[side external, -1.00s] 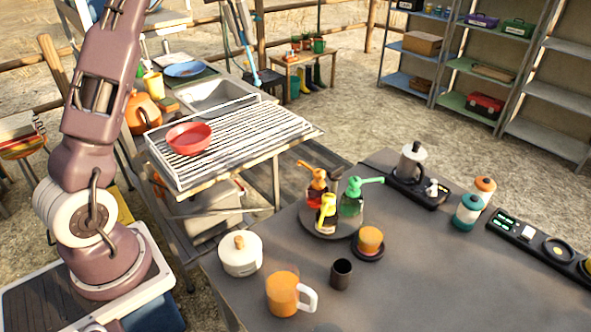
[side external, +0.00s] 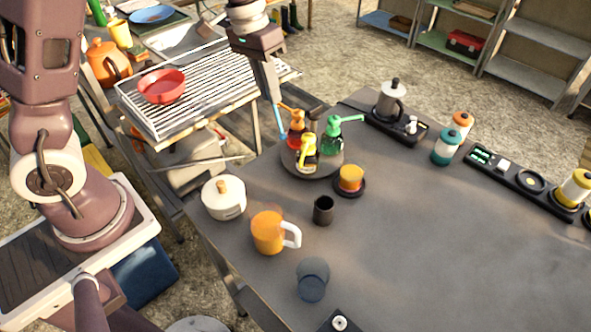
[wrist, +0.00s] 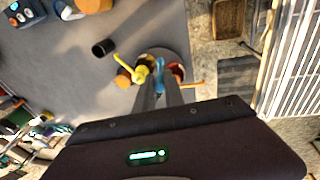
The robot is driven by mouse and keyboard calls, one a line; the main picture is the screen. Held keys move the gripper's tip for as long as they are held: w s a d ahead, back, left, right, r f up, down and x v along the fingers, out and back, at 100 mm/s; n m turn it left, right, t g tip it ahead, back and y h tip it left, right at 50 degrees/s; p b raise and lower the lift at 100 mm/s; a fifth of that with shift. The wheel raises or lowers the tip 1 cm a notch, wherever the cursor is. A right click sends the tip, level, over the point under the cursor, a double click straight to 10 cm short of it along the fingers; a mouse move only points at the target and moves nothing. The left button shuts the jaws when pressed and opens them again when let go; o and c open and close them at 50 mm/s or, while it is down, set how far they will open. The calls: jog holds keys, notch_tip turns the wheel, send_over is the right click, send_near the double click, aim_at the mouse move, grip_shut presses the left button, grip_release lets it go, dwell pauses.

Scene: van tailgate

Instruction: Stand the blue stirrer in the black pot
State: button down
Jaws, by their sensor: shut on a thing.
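The blue stirrer (side external: 278,118) is held between the fingers of my gripper (side external: 271,93), pointing down and slightly tilted. Its lower end appears close to the bottles on the round tray; whether it touches them I cannot tell. In the wrist view the stirrer (wrist: 160,69) shows blue between the fingertips (wrist: 161,92), its upper part hidden. The black pot (side external: 323,211) is a small, dark, open cup upright on the grey table, in front of the round tray. It also shows in the wrist view (wrist: 104,48), apart from the stirrer.
A round tray (side external: 318,172) holds red, yellow and green pump bottles. An orange jar (side external: 351,178), orange mug (side external: 267,231), white lidded pot (side external: 224,198) and clear blue glass (side external: 312,285) stand around the black pot. The table's right half is mostly clear.

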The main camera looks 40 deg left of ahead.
jog(key=r, duration=0.6)
jog(key=shift+d+r, duration=0.25)
jog(key=shift+d, duration=0.15)
jog(key=s+d+g+y, duration=0.1)
jog(key=s+d, duration=0.1)
jog(key=d, duration=0.7)
jog(key=s+d+y, duration=0.1)
jog(key=s+d, duration=0.1)
jog(key=d, duration=0.7)
notch_tip(320, 180, down, 15)
jog(key=shift+w+d, duration=0.15)
jog(key=shift+d, duration=0.15)
jog(key=shift+f, duration=0.25)
jog(key=c, duration=1.4)
grip_release()
jog(key=shift+r, duration=0.1)
notch_tip(320, 180, up, 12)
jog(key=shift+r, duration=0.2)
